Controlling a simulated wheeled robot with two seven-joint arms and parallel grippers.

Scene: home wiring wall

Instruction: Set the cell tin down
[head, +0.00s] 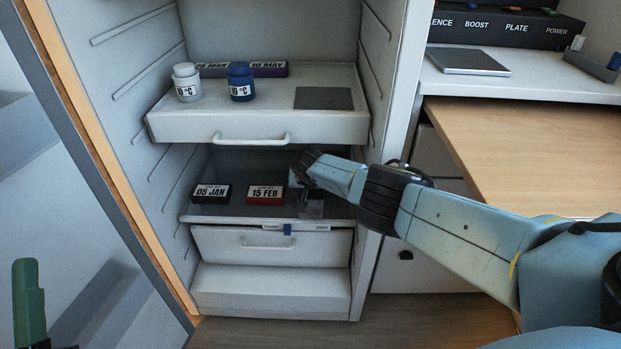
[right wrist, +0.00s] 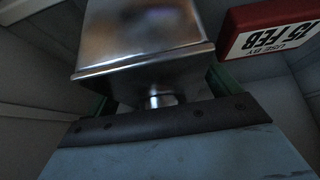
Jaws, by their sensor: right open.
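The cell tin (right wrist: 145,35) is a shiny metal box with a flared rim and a small round knob, close in front of my right gripper (right wrist: 157,98) in the right wrist view. That gripper is open, its green fingers apart on either side of the knob. In the head view my right gripper (head: 306,180) reaches into the cabinet's lower shelf, at its right side. A greyish reflective shape below it appears to be the tin (head: 312,209), seemingly standing on the shelf. Part of my left gripper (head: 28,302), a green finger, shows at the lower left; its jaw opening is not clear.
On the lower shelf (head: 225,213) lie a black 05 JAN block (head: 210,194) and a red 15 FEB block (head: 265,195), the red one near the tin. The upper drawer (head: 205,125) above holds a white jar (head: 186,83) and a blue jar (head: 240,82). The cabinet's right wall is close to my arm.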

